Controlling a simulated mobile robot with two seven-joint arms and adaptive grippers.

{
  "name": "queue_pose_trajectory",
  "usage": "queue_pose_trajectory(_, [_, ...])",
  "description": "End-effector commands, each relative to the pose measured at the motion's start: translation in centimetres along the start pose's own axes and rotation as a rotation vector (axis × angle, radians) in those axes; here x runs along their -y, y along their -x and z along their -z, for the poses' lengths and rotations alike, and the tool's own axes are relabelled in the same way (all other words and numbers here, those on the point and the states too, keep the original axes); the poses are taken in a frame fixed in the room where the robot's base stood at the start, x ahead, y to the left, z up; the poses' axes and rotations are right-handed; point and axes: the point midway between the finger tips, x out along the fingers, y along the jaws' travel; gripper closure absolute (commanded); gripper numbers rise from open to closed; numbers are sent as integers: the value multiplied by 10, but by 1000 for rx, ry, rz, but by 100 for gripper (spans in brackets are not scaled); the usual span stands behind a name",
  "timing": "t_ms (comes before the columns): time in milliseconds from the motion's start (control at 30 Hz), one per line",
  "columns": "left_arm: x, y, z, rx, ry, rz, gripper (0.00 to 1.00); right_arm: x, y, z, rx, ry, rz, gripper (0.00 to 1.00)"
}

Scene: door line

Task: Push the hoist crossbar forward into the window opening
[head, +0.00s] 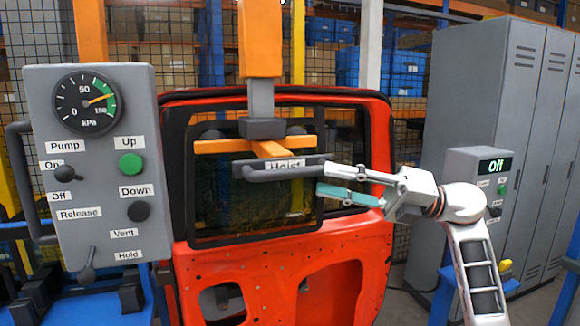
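The hoist crossbar is the grey bar labelled "Hoist" (285,170), low on the orange hoist frame (225,146). A dark-edged glass pane (240,215) hangs behind it, with dark round pads along its top. The pane overlaps the window opening (345,140) of the red door (290,250); I cannot tell the depth gap between them. My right gripper (325,180) is open, its fingers pointing left at the bar's right end. The upper finger tip overlaps that end and the teal finger is below it; contact is unclear. My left gripper is out of view.
A grey control panel (95,230) with a gauge (88,102), switches and buttons stands at the left. The hoist column (260,45) hangs from above. Mesh fencing and shelves are behind.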

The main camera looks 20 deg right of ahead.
Motion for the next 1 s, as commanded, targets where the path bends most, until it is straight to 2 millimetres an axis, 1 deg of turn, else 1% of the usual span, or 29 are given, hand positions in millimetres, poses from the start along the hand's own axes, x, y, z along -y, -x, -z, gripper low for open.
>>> queue_pose_trajectory(67, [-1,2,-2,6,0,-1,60,-1,-5,0,-4,1,3,70])
queue_pose_trajectory(200, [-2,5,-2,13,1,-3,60,-3,-24,0,-5,1,-1,70])
queue_pose_trajectory(400, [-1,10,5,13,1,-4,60,-2,-55,0,-4,0,-1,70])
queue_pose_trajectory(500, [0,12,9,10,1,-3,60,-2,-66,0,-4,0,-1,70])
queue_pose_trajectory(700, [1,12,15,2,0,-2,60,-1,-77,0,-3,1,1,70])
queue_pose_trajectory(933, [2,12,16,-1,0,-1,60,0,-77,0,-3,0,2,70])
queue_pose_trajectory(967, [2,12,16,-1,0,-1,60,0,-77,0,-3,0,2,75])
queue_pose_trajectory(1000, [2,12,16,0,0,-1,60,0,-77,0,-3,0,2,85])
